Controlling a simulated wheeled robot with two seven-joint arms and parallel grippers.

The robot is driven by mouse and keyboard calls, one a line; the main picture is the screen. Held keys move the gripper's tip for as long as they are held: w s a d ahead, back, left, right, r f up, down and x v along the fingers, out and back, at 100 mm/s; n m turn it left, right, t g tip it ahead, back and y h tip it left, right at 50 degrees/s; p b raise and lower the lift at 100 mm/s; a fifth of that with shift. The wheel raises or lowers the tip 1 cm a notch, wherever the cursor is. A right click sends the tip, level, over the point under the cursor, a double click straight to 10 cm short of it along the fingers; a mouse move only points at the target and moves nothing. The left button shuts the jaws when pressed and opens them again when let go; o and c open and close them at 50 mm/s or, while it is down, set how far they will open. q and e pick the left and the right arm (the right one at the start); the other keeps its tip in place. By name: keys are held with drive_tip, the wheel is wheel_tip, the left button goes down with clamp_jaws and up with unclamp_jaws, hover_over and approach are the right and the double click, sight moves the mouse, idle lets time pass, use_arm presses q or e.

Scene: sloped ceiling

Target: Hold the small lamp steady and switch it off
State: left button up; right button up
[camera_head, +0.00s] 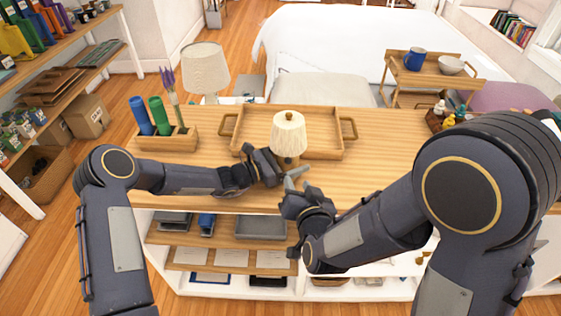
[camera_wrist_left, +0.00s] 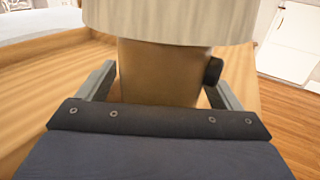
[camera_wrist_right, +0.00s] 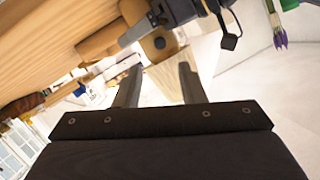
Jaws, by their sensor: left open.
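The small lamp (camera_head: 289,134) stands upright near the front edge of the wooden table, with a pale pleated shade and a brown base. In the left wrist view its base (camera_wrist_left: 158,75) sits between the fingers of my left gripper (camera_wrist_left: 160,82), which is open around it. A dark switch knob (camera_wrist_left: 213,71) sticks out from the base's right side. My right gripper (camera_head: 295,178) is in front of the lamp, low by the table edge. Its fingers are apart and empty in the right wrist view (camera_wrist_right: 158,85), pointing toward the lamp's switch (camera_wrist_right: 159,43).
A wooden tray (camera_head: 343,148) lies behind the lamp. A larger lamp (camera_head: 205,70) stands behind the table.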

use_arm(q)
drive_tip(key=shift+w+d, duration=0.2)
drive_tip(key=shift+d, duration=0.05)
drive_tip(key=c, duration=1.3)
use_arm(e)
drive_tip(key=shift+c, duration=0.3)
clamp_jaws()
idle(2.4)
